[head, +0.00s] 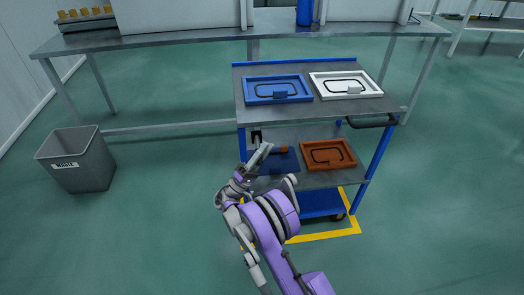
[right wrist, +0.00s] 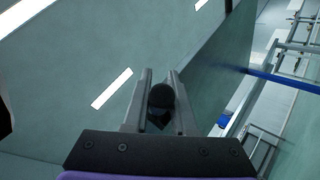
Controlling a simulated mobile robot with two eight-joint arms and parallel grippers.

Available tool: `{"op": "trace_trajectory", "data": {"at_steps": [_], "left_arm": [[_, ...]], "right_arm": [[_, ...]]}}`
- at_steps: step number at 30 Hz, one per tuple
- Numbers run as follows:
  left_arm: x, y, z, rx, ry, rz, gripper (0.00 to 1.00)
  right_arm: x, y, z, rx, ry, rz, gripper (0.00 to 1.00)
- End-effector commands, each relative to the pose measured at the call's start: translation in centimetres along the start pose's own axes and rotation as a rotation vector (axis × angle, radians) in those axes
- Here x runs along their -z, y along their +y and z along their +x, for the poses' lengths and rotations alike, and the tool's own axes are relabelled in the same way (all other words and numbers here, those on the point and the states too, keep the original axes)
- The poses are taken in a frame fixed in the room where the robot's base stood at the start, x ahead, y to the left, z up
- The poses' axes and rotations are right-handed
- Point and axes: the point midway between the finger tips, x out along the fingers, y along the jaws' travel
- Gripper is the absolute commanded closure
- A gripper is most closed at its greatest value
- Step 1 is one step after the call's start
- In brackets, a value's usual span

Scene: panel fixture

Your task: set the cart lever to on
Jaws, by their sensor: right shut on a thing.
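The cart (head: 310,119) stands ahead with a grey top shelf and blue posts. My right gripper (head: 262,150) reaches to its front left side, by the left post. In the right wrist view, my right gripper (right wrist: 160,88) is shut on a dark rounded knob (right wrist: 161,98), which sits between the two fingers. It looks like the end of the cart lever. In the head view a small black part (head: 256,136) shows just above the fingertips. The rest of the lever is hidden, so its setting cannot be told. My left gripper is not in view.
A blue tray (head: 278,89) and a white tray (head: 345,86) lie on the cart's top. An orange tray (head: 328,154) lies on the shelf below, right of my gripper. A grey bin (head: 77,160) stands far left. A long workbench (head: 180,39) runs behind.

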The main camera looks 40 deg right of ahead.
Motion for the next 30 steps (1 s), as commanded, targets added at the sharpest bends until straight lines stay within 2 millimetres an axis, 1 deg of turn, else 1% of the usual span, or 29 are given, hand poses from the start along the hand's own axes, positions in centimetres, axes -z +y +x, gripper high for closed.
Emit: {"op": "trace_trajectory", "data": {"at_steps": [17, 18, 22, 23, 30], "left_arm": [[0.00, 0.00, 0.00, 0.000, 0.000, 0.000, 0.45], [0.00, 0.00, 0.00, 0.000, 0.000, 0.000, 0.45], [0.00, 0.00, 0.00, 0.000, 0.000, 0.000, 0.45], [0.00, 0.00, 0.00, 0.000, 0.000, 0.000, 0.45], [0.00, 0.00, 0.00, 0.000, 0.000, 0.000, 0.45]], "right_arm": [[-0.01, -0.30, 0.09, -0.016, -0.020, 0.018, 1.00], [-0.02, -0.31, 0.10, -0.016, -0.020, 0.018, 0.70], [-0.01, -0.29, 0.08, -0.016, -0.020, 0.018, 0.46], [0.00, -0.28, 0.08, -0.016, -0.020, 0.018, 0.45], [0.02, -0.24, 0.02, -0.016, -0.019, 0.018, 0.45]]}}
